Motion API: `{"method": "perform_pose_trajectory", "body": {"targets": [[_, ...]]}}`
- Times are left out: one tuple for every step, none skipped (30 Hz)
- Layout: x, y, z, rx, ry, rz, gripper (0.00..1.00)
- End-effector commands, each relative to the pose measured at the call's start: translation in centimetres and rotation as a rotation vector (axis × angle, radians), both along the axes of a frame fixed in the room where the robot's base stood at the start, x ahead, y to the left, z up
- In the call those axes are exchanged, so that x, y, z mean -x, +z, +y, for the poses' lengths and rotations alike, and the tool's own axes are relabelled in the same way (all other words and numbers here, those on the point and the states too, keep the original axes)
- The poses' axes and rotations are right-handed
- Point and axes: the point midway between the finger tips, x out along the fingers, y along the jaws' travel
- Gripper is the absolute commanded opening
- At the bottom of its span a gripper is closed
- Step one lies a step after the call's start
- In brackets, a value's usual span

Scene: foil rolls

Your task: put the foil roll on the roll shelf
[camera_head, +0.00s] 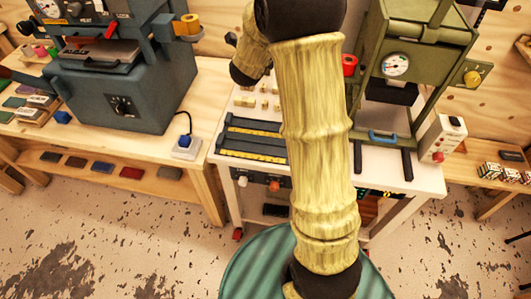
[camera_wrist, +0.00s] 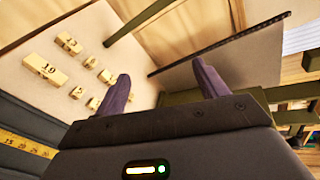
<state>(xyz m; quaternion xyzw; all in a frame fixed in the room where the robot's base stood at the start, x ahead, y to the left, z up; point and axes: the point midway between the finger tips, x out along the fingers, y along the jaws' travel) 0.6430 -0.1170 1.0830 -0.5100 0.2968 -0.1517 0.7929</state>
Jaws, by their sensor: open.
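My gripper (camera_wrist: 161,68) shows in the wrist view with its two purple-grey fingers apart and nothing between them. It points over a pale worktop with small numbered blocks. In the head view my arm hides the gripper. A red roll-like piece (camera_head: 349,65) sits just right of my arm, by the green press. A yellow-orange roll (camera_head: 187,25) is on the side of the blue-grey press. Small pink and green rolls (camera_head: 39,51) stand at the far left. I cannot tell which is the task's foil roll, nor clearly pick out the roll shelf.
The blue-grey press (camera_head: 125,95) stands on the left wooden bench. The green press (camera_head: 408,60) stands on the white-topped table (camera_head: 222,150), with a grey control box (camera_head: 444,138) to its right. Numbered blocks (camera_wrist: 48,70) lie left of my fingers.

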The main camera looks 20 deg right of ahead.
Motion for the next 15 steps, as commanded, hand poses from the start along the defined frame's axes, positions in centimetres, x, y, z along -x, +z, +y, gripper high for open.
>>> {"method": "perform_pose_trajectory", "body": {"targets": [[0.8, -0.1, 1.6, 0.066, 0.12, 0.099, 0.72], [1.4, -0.4, 2.7, 0.112, 0.198, 0.162, 0.72], [2.2, -0.8, 4.0, 0.176, 0.305, 0.246, 0.72], [3.0, -1.2, 5.0, 0.225, 0.385, 0.307, 0.72], [3.9, -1.6, 6.0, 0.276, 0.468, 0.368, 0.72], [5.3, -2.1, 7.1, 0.347, 0.578, 0.446, 0.72], [6.4, -2.6, 7.9, 0.401, 0.659, 0.504, 0.72], [7.7, -3.1, 8.7, 0.455, 0.742, 0.56, 0.72], [9.4, -3.7, 9.6, 0.528, 0.854, 0.633, 0.72], [10.9, -4.2, 10.2, 0.583, 0.939, 0.686, 0.72], [12.4, -4.7, 10.7, 0.639, 1.025, 0.738, 0.72], [14.5, -5.3, 11.3, 0.715, 1.142, 0.805, 0.72], [16.2, -5.8, 11.7, 0.771, 1.23, 0.853, 0.72], [17.9, -6.2, 12.0, 0.827, 1.319, 0.898, 0.72], [20.2, -6.8, 12.2, 0.897, 1.436, 0.956, 0.72]]}}
